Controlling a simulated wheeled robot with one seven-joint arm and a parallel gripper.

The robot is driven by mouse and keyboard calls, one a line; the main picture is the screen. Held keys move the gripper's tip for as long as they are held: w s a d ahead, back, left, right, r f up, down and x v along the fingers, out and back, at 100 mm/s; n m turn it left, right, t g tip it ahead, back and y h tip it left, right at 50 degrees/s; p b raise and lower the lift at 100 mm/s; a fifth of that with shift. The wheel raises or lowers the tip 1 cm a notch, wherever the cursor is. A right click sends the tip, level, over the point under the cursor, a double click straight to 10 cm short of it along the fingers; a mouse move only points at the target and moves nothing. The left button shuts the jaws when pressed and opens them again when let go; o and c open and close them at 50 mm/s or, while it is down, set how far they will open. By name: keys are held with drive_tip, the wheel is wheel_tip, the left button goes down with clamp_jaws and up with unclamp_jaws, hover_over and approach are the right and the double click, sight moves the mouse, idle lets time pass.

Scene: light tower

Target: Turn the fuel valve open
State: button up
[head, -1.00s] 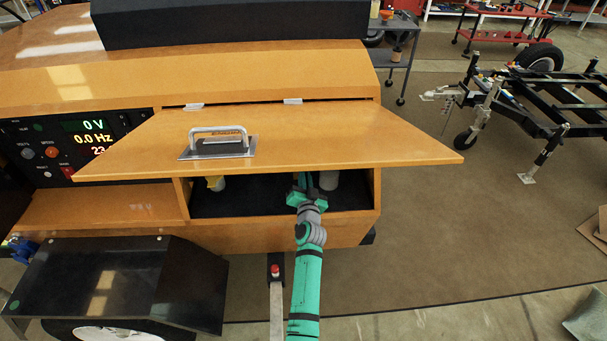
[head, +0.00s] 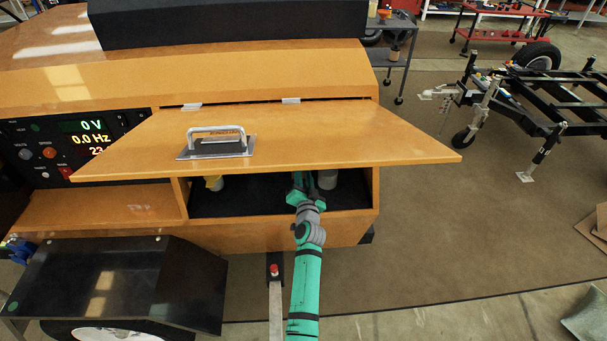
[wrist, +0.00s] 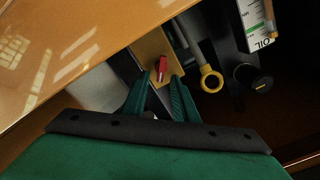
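The fuel valve has a small red handle (wrist: 162,66) on a tan-yellow plate, seen in the wrist view just past my fingertips. My gripper (wrist: 158,82) has its two green fingers apart, one on each side of the space in front of the red handle. Whether a finger touches the handle is unclear. In the head view my gripper (head: 300,185) reaches into the open compartment (head: 250,202) under the raised orange door, and the door hides the valve there.
The raised door (head: 310,140) hangs over my arm. In the wrist view a yellow ring (wrist: 211,80), a black cap (wrist: 253,77) and a white oil container (wrist: 256,22) sit right of the valve. A control panel (head: 85,140) is at the left.

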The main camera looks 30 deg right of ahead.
drive_tip(key=v, duration=1.1)
idle(0.3)
